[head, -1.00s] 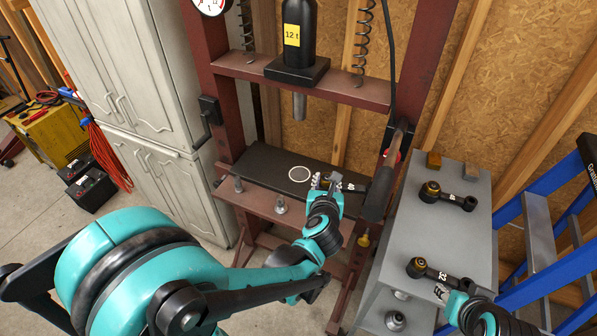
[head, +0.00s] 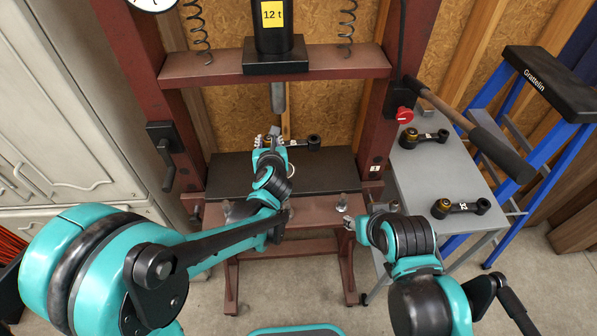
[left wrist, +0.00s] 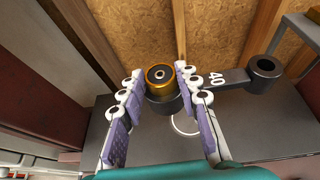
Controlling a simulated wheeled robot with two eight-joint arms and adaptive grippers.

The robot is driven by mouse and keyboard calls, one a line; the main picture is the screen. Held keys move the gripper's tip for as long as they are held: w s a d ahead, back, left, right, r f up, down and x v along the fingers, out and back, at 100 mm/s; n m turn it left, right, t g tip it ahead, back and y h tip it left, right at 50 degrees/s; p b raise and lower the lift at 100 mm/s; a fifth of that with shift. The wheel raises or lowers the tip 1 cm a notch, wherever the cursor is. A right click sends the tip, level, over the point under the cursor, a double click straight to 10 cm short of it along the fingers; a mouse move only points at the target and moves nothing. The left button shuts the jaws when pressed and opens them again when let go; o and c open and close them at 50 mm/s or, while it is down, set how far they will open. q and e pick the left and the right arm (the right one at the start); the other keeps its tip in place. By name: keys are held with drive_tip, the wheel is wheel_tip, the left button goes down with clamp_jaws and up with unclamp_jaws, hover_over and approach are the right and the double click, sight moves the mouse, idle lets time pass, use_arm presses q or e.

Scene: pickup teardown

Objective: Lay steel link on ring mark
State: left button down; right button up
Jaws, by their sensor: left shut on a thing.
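The steel link (left wrist: 235,82) is a dark bar with a white "40" on it, a gold-bushed end and a smaller dark eye. My left gripper (head: 268,142) is shut on the gold-bushed end, with its fingers on either side in the left wrist view (left wrist: 155,85). The link (head: 302,142) points right, held above the press's dark bed plate (head: 225,177). The white ring mark (left wrist: 185,125) lies on the plate, partly hidden by the fingers and link. My right gripper (head: 349,222) is in front of the bed at right; its jaws are too small to read.
A press ram (head: 278,97) hangs just behind the left gripper, between dark red posts (head: 400,90). A lever handle (head: 490,145) juts out at right. A grey bench (head: 415,175) holds more links, one marked "32" (head: 460,207). A blue stepladder (head: 505,100) stands behind it.

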use_arm(q)
drive_tip(key=shift+m+h, duration=0.3)
drive_tip(key=shift+h, duration=0.1)
drive_tip(key=d+f+b, duration=0.1)
drive_tip(key=f, duration=0.1)
drive_tip(key=d+f+b, duration=0.1)
drive_tip(key=f, duration=0.1)
drive_tip(key=w+d+f+b, duration=0.1)
drive_tip(key=f, duration=0.1)
drive_tip(key=shift+w+d+f, duration=0.1)
drive_tip(key=shift+d, duration=0.1)
drive_tip(key=shift+f+b, duration=0.9)
drive_tip(key=shift+f, duration=1.2)
drive_tip(key=shift+f, duration=0.2)
drive_tip(key=c, duration=1.1)
unclamp_jaws()
drive_tip(key=shift+r, duration=0.1)
